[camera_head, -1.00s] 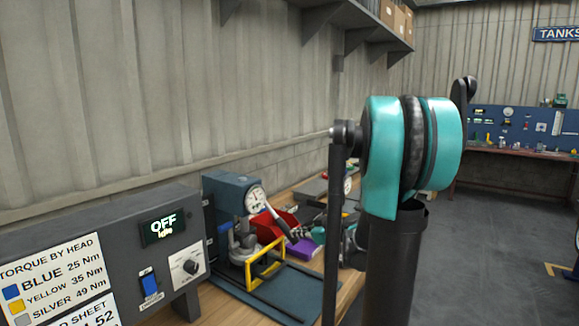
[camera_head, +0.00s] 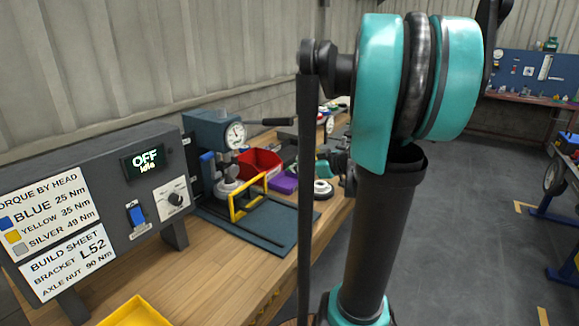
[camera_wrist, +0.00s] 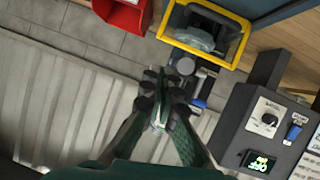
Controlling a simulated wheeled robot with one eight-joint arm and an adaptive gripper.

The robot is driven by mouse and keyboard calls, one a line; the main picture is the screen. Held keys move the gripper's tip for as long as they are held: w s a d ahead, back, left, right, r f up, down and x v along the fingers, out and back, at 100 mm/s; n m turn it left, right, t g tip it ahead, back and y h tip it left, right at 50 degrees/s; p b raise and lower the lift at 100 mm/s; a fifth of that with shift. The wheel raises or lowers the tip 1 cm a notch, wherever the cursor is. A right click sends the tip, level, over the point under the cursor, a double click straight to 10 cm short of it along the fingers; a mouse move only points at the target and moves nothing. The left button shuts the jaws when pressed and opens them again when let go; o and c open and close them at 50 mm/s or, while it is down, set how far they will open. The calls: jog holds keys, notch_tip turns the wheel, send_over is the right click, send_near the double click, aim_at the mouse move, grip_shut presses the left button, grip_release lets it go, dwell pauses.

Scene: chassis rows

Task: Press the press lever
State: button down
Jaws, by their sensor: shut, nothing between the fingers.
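The press (camera_head: 212,132) is a blue-grey machine with a round dial gauge, standing on the workbench left of my arm in the head view. Its dark press lever (camera_head: 268,122) sticks out to the right from the head, about level. My gripper (camera_wrist: 159,92) is shut and empty in the wrist view, pointing towards the press area. The yellow guard frame (camera_wrist: 243,38) of the press shows beyond the fingertips. I cannot make out the lever in the wrist view. In the head view my arm partly hides the gripper, and I see no contact with the lever.
A control box (camera_head: 110,200) reading "OFF Idle" stands left of the press; it also shows in the wrist view (camera_wrist: 262,130). A yellow tray (camera_head: 138,312) is in front.

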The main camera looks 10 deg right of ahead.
jog(key=shift+s+d+r, duration=0.1)
jog(key=shift+s+d, duration=0.8)
jog(key=shift+s, duration=0.3)
jog(key=s+a+f+m+g+h, duration=0.1)
jog(key=s+a+f, duration=0.1)
jog(key=s+f, duration=0.1)
jog(key=s+a+f+m+g+h, duration=0.1)
jog(key=s+a+f+m+g, duration=0.1)
jog(key=s+a+f, duration=0.1)
jog(key=s+a+f+m+g, duration=0.1)
jog(key=s+a+f, duration=0.1)
jog(key=s+f, duration=0.2)
jog(key=shift+s+a+f+g+h, duration=0.1)
jog(key=shift+s+f+g+h, duration=0.1)
jog(key=shift+f, duration=0.25)
jog(key=shift+s+a+f+g+h, duration=0.1)
jog(key=shift+f+g+h, duration=0.1)
jog(key=shift+f, duration=0.25)
jog(key=s+d+f+m+g+h, duration=0.1)
jog(key=s+d+f+m+h, duration=0.2)
jog(key=s+f+m+h, duration=0.2)
jog(key=s+f, duration=0.2)
jog(key=s, duration=0.2)
jog(key=shift+s+m+g, duration=0.3)
jog(key=shift+s+g, duration=0.1)
